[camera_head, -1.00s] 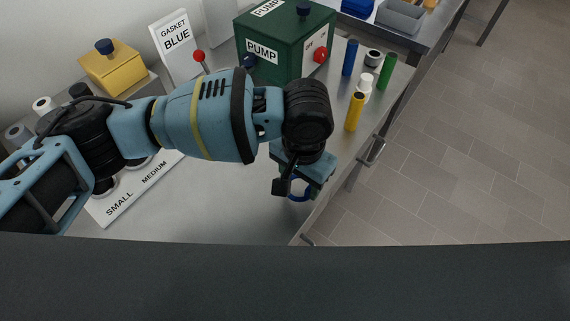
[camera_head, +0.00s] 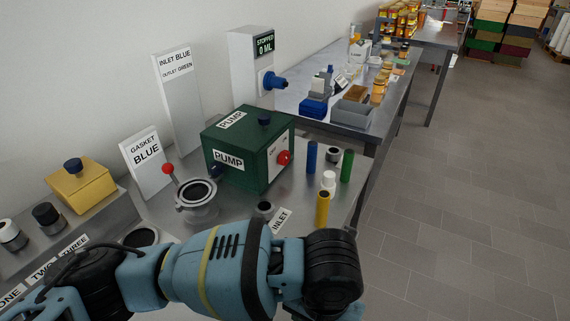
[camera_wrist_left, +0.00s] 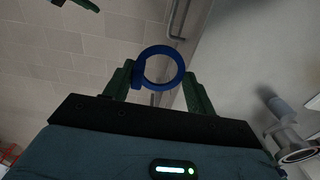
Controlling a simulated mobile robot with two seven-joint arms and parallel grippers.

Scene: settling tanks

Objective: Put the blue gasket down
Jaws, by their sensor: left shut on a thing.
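The blue gasket (camera_wrist_left: 138,76) is a ring, held between the dark green fingers of my left gripper (camera_wrist_left: 160,82) in the left wrist view. The gripper is shut on it. In the head view my left arm crosses the lower part of the picture, and its gripper and the gasket lie outside the frame. A white sign reading GASKET BLUE (camera_head: 148,172) stands behind a round grey flanged fitting (camera_head: 197,212). I cannot tell what lies directly beneath the gasket.
The green pump box (camera_head: 228,178) stands on the near table. Blue (camera_head: 311,158), green (camera_head: 346,166) and yellow (camera_head: 322,209) cylinders stand right of it. A yellow box (camera_head: 80,190) is at left. A grey pipe fitting (camera_wrist_left: 284,128) shows in the wrist view. Open floor lies right.

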